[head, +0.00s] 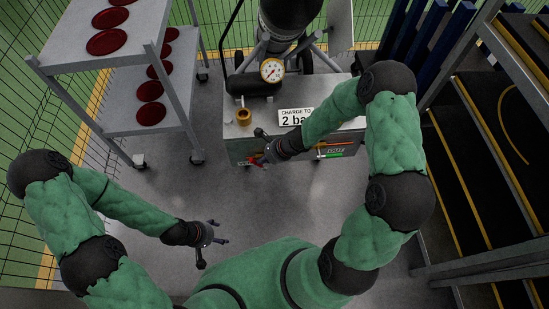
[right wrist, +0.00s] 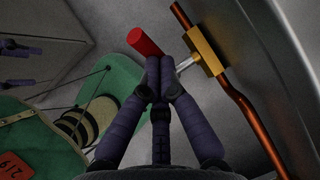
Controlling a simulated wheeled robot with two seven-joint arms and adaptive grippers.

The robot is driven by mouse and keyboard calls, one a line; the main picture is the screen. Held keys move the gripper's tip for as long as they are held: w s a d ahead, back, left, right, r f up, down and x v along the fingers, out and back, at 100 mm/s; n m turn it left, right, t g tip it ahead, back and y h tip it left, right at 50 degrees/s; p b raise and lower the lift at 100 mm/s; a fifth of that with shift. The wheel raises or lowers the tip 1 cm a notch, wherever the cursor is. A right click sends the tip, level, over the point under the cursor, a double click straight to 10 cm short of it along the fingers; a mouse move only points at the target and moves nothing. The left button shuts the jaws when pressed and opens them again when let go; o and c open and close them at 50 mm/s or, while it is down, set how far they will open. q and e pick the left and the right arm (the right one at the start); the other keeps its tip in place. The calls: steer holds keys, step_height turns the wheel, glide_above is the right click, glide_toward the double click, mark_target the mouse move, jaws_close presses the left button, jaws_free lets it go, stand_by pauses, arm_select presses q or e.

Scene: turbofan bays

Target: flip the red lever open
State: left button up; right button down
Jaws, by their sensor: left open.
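The red lever (right wrist: 145,42) is a red cylindrical grip on a thin silver stem that runs to a brass valve block (right wrist: 205,50). In the right wrist view the lever lies across the tips of my right gripper (right wrist: 159,68). Its fingers are together, and the lever's middle is hidden behind them; I cannot tell whether they touch it. In the head view my right gripper (head: 262,157) is at the front of the grey cart, with a bit of red beside it. My left gripper (head: 217,232) is open and empty over the floor.
The grey cart (head: 238,150) carries a gauge (head: 272,70), a brass fitting (head: 244,116) and a "CHARGE TO 2 bar" sign (head: 295,116). A shelf rack (head: 135,120) with red discs stands left. A copper pipe (right wrist: 250,115) runs close right of the lever. Floor before the cart is clear.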

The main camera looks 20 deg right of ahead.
mark_target(252, 161)
steer(key=shift+w+a+r+h+p, duration=0.1)
steer(key=shift+a+r+h+p, duration=0.1)
steer(key=shift+a+h+p, duration=0.25)
steer(key=a+h+p, duration=0.1)
steer(key=p, duration=0.2)
steer(key=a+f+g+h+p, duration=0.1)
steer(key=h+p, duration=0.1)
steer(key=p, duration=0.1)
steer(key=w+a+g+h+p, duration=0.1)
steer(key=h+p, duration=0.1)
steer(key=p, duration=0.1)
steer(key=shift+f+n+h, duration=0.25)
steer(key=shift+n, duration=0.15)
steer(key=shift+a+f+h+p, duration=0.3)
steer(key=shift+h+p, duration=0.1)
steer(key=shift+p, duration=0.3)
steer(key=shift+w+a+f+p, duration=0.2)
steer(key=shift+a+f+p, duration=0.2)
steer(key=shift+f+p, duration=0.3)
steer(key=v, duration=1.2)
steer(key=shift+w+f, duration=0.1)
